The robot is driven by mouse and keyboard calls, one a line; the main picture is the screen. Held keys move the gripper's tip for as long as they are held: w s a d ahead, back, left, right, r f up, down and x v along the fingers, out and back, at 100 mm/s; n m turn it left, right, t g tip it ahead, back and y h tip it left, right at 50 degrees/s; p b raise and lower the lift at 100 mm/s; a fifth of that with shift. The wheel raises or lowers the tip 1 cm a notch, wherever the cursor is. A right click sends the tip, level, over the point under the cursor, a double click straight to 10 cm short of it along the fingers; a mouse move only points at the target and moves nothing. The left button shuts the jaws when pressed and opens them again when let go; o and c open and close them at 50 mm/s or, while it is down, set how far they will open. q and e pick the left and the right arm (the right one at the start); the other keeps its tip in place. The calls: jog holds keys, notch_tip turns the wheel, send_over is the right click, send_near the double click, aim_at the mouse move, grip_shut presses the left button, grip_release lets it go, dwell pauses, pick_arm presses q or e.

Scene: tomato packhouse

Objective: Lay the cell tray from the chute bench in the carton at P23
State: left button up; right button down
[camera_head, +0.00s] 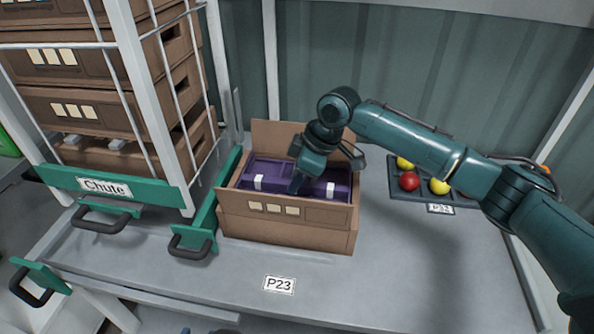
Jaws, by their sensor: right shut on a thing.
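The purple cell tray (268,171) is inside the open brown carton (285,232), its top below the carton's rim. Two white marks show on its near side. The carton stands on the grey bench just behind the P23 label (279,284). My right gripper (298,183) reaches down into the carton from above and is shut on the cell tray near its middle. The gripper and wrist hide part of the tray. Whether the tray touches the carton floor cannot be told. My left gripper is not in view.
A white wire cage with stacked brown crates (70,110) and a green Chute sign (103,186) stands at left. Green rails with black handles lie left of the carton. A dark tray (408,193) with red and yellow tomatoes sits at right. The bench front is clear.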

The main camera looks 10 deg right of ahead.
aim_at(299, 192)
notch_tip(299, 192, down, 3)
jog(key=shift+f+b, duration=0.2)
jog(key=shift+b, duration=0.2)
jog(key=shift+f, duration=0.6)
jog(key=shift+f, duration=0.1)
jog(key=shift+f, duration=0.5)
dwell(0.3)
jog(key=c, duration=1.3)
grip_release()
jog(key=shift+o, duration=0.2)
jog(key=shift+c, duration=0.5)
